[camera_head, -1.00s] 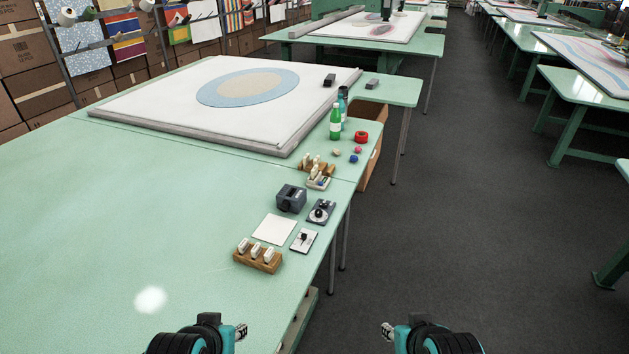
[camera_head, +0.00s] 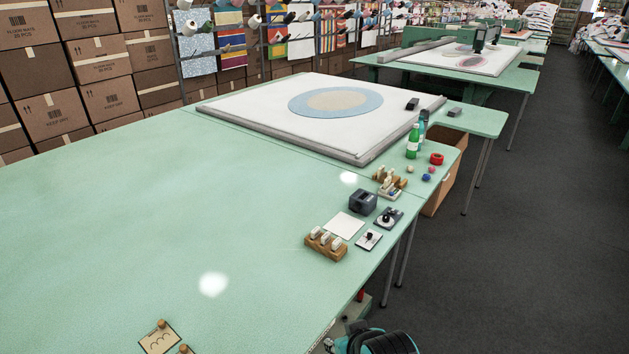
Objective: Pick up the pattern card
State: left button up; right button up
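A tan card (camera_head: 160,340) with dark curved lines lies on the green table at the bottom left of the head view, and it looks to be the pattern card. A small wooden knob (camera_head: 161,323) stands at its top edge, and another shows at its lower right. The card's lower part is cut off by the frame. My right gripper (camera_head: 329,345) shows only in part at the bottom edge, right of the card and well apart from it, by the table's edge. Its fingers are not clear enough to judge. My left gripper is out of view.
A white sheet (camera_head: 344,225), a wooden block with several white-topped pieces (camera_head: 325,244), a dark box (camera_head: 363,201) and small devices stand along the table's right edge. Bottles (camera_head: 412,141) stand farther back beside a white tufting frame (camera_head: 250,97). The left and middle table is bare.

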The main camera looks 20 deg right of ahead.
aim_at(387, 182)
jog(key=i+l+u, duration=0.15)
jog(key=l, duration=0.2)
jog(key=i+l+u, duration=0.15)
jog(key=l, duration=0.2)
jog(key=i+l+u, duration=0.1)
jog(key=l, duration=0.3)
jog(key=i+l+u, duration=0.15)
jog(key=l, duration=0.2)
jog(key=l+u, duration=0.15)
jog(key=l, duration=0.25)
jog(key=i+l, duration=0.1)
jog(key=l, duration=0.45)
jog(key=i+l, duration=0.1)
jog(key=l, duration=0.45)
jog(key=i+l, duration=0.15)
jog(key=l, duration=0.4)
jog(key=i+l, duration=0.1)
jog(key=l, duration=0.45)
jog(key=i+l, duration=0.1)
jog(key=l, duration=0.45)
jog(key=i+l, duration=0.1)
jog(key=l, duration=0.45)
jog(key=i+l, duration=0.1)
jog(key=l, duration=0.45)
jog(key=i+l, duration=0.15)
jog(key=l, duration=0.4)
